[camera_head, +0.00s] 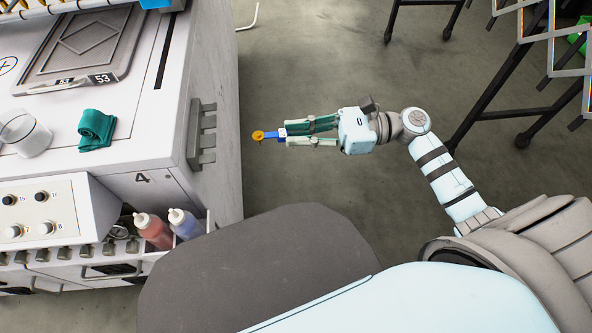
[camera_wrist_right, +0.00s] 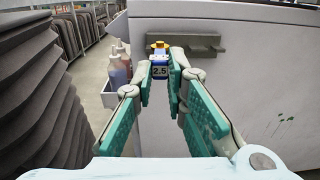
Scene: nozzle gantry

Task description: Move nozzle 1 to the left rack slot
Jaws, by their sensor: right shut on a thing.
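My right gripper (camera_head: 286,135) is shut on a small blue nozzle (camera_head: 271,134) with an orange-yellow round end, held in the air to the right of the white machine. In the right wrist view the nozzle (camera_wrist_right: 160,58) sits between the teal-padded fingertips (camera_wrist_right: 163,76), with a white label reading 2.5. A grey rack (camera_head: 196,134) with several prongs is fixed to the machine's side; no nozzle shows in it. The nozzle is apart from the rack in the head view. The rack (camera_wrist_right: 196,44) lies beyond the nozzle in the right wrist view. My left gripper is not in view.
The white machine (camera_head: 150,140) fills the left, with a teal cloth (camera_head: 96,129) and a glass (camera_head: 24,134) on top. Red and blue bottles (camera_head: 153,230) stand in a holder at its front corner. Open floor (camera_head: 300,60) surrounds the gripper; dark-legged frames (camera_head: 500,90) stand right.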

